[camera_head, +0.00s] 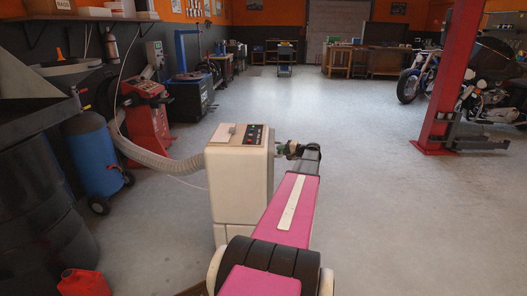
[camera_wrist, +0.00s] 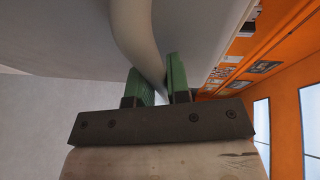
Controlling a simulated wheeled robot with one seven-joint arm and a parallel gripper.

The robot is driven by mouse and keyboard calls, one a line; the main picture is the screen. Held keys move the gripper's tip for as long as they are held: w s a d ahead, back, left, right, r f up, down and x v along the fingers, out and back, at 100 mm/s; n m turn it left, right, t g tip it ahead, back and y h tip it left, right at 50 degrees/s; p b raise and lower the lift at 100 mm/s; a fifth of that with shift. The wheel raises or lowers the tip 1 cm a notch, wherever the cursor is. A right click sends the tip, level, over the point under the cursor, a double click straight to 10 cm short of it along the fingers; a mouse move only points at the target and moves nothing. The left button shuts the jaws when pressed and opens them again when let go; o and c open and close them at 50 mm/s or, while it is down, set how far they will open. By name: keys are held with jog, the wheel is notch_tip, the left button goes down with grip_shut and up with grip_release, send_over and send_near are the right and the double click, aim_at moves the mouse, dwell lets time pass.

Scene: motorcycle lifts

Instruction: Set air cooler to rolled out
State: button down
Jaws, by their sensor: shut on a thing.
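The air cooler (camera_head: 238,190) is an upright beige cabinet with a small dark control panel on top, standing on the floor in front of me. A ribbed hose runs from its left side. My gripper (camera_head: 283,149) is at its upper right side, partly hidden by my wrist. In the wrist view my gripper (camera_wrist: 158,85) has its green fingers on either side of a pale curved bar (camera_wrist: 138,42), which seems to be the cooler's handle, and is shut on it. The cooler's pale surface (camera_wrist: 70,35) lies just behind.
A blue tank (camera_head: 92,155), a red machine (camera_head: 148,115) and a dark barrel (camera_head: 35,200) line the left wall. A red canister (camera_head: 80,282) is at the lower left. A red lift post (camera_head: 455,80) and a motorcycle (camera_head: 480,95) are at right. The middle floor is clear.

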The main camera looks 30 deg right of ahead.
jog(key=s+d, duration=0.9)
jog(key=d, duration=0.3)
jog(key=s+d, duration=0.9)
jog(key=d, duration=0.4)
jog(key=c, duration=1.4)
grip_release()
jog(key=v, duration=1)
jog(key=shift+s+d, duration=0.25)
jog(key=shift+s, duration=0.05)
